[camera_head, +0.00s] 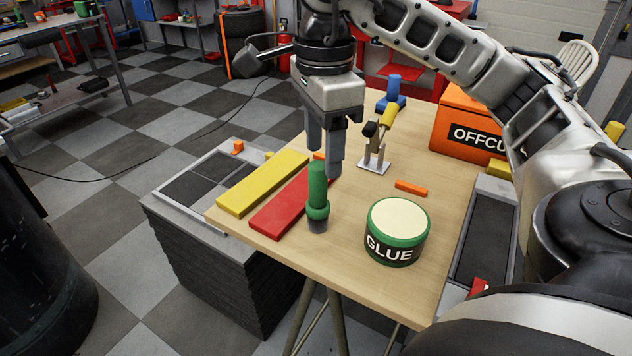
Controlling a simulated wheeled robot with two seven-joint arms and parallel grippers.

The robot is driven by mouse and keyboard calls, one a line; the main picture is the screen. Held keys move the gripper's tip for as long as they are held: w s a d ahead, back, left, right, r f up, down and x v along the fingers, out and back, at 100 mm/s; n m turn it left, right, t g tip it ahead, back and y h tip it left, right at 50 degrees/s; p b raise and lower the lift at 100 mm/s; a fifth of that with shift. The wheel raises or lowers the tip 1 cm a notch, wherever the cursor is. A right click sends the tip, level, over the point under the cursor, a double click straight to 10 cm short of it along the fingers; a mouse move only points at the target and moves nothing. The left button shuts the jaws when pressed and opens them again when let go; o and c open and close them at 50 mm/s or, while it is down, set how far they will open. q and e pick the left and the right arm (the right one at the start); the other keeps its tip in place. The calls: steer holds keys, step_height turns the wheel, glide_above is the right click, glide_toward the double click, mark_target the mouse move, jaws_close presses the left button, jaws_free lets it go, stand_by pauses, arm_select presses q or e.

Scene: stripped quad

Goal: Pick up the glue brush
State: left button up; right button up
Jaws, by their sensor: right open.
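The glue brush appears to be the green-handled piece (317,190) with a collar and a dark lower end, upright near the front edge of the wooden table (300,262). My right gripper (324,163) points down at the top of its handle, fingers apart. I cannot tell whether the handle top is between the fingers or just in front of them. The brush still stands on the table. A round green glue pot (398,222) with a cream top and the word GLUE stands to its right. My left gripper is not in view.
A yellow bar (262,183) and a red bar (277,213) lie left of the brush. A metal stand (373,163) with a yellow-handled tool (389,117) stands behind. An orange bin (465,122) is at the back right. A small orange piece (411,188) lies behind the pot.

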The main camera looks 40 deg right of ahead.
mark_target(321, 165)
step_height(321, 165, down, 4)
steer(key=shift+w+r+b, duration=0.1)
steer(key=shift+r+b, duration=0.15)
steer(key=shift+b, duration=0.3)
step_height(321, 165, down, 4)
steer(key=shift+w+a+f, duration=0.1)
steer(key=shift+w+a, duration=0.05)
steer(key=c, duration=1.1)
